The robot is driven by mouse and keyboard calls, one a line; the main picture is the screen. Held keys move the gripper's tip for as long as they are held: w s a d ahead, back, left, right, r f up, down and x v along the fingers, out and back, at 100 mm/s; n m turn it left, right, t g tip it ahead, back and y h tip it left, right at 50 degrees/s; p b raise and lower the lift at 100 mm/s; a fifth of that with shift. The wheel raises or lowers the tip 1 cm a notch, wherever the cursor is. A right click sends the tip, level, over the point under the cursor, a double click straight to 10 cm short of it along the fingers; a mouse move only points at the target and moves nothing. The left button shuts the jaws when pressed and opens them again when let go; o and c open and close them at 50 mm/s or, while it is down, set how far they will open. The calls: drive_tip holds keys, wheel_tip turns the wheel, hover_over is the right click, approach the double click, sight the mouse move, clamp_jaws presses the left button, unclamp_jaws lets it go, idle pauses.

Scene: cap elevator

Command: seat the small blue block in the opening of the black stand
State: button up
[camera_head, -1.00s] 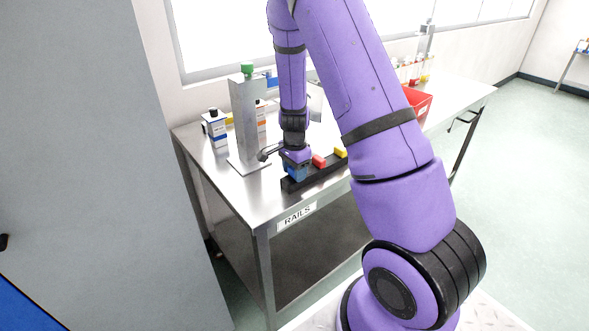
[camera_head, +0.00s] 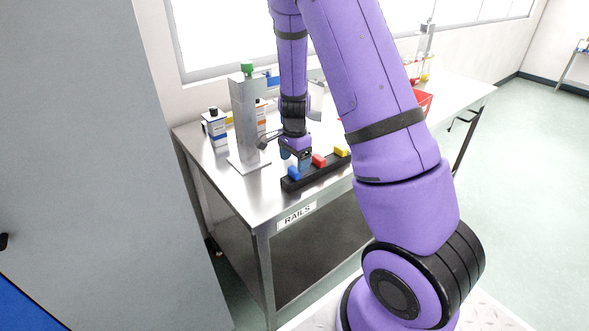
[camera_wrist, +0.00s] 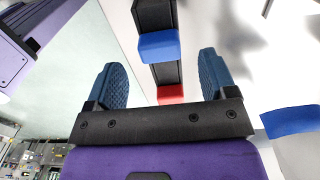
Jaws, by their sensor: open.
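The small blue block (camera_head: 294,173) stands in the left end of the long black stand (camera_head: 320,176), in line with a red block (camera_head: 319,160) and a yellow block (camera_head: 341,150). How deep it sits cannot be told. My gripper (camera_head: 295,156) is open and empty just above the blue block. In the wrist view the blue block (camera_wrist: 158,46) shows in the black stand (camera_wrist: 154,15), beyond and between the spread fingers of my gripper (camera_wrist: 163,78). The red block (camera_wrist: 171,92) is partly hidden by the gripper's bar.
A tall grey column (camera_head: 245,120) with a green top stands left of my gripper, close to it. A red bin (camera_head: 420,101) is at the right. The steel table (camera_head: 235,190) is bare at its front left.

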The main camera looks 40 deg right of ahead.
sight(295, 169)
wheel_tip(295, 169, up, 6)
drive_tip(key=shift+r, duration=0.2)
idle(0.6)
